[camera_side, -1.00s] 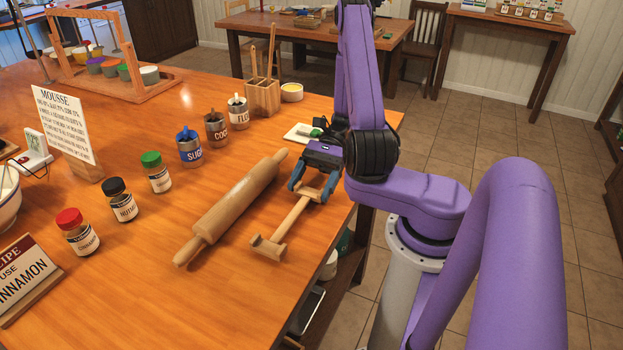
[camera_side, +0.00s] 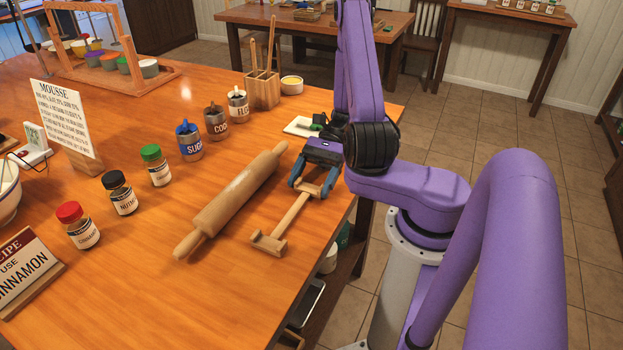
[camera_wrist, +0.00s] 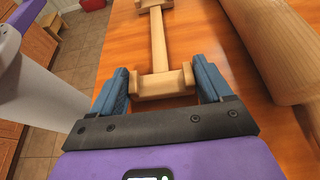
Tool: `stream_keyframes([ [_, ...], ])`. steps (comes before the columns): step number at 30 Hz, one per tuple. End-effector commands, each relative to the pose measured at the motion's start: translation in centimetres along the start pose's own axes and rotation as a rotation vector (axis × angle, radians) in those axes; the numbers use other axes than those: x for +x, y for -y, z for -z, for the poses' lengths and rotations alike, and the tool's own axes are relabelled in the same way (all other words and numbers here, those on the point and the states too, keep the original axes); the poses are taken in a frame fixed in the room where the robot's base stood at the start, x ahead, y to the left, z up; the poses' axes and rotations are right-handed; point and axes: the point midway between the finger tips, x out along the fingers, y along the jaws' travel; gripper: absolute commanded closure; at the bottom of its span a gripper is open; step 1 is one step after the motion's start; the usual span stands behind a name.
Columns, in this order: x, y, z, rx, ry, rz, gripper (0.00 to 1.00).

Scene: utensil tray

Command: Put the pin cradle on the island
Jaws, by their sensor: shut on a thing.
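The pin cradle (camera_side: 290,222) is a light wooden bar with a notched block at each end. It lies along the right edge of the wooden island (camera_side: 150,290), to the right of the rolling pin (camera_side: 232,203). My gripper (camera_side: 313,187) is shut on the cradle's far end block, one blue finger on each side. In the wrist view the cradle (camera_wrist: 158,45) runs away from my gripper (camera_wrist: 163,85), its near block between the fingers. The cradle looks level and close to the island top; I cannot tell whether it touches it.
The rolling pin lies close beside the cradle and also shows in the wrist view (camera_wrist: 275,45). Spice jars (camera_side: 155,166) and labelled tins (camera_side: 190,142) stand further left. A small white item (camera_side: 300,127) lies behind my gripper. Clear wood lies at the front.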

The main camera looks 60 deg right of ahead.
Motion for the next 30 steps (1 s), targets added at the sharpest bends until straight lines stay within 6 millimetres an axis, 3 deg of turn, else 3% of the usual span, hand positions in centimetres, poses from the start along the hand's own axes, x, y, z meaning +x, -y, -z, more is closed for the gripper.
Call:
stream_keyframes([
  [3, 0.1, 0.0, 0.2, 0.001, 0.003, 0.0, 0.65],
  [4, 0.1, 0.0, 0.1, 0.0, 0.002, 0.0, 0.12],
  [5, 0.1, 0.0, 0.1, 0.0, 0.002, 0.0, 0.02],
  [13, -0.1, 0.0, 0.2, 0.0, -0.001, 0.001, 0.0],
  [17, -1.1, 0.0, 0.2, 0.0, -0.001, 0.002, 0.0],
  [30, -9.9, 0.0, 0.3, -0.001, -0.003, 0.003, 0.0],
])
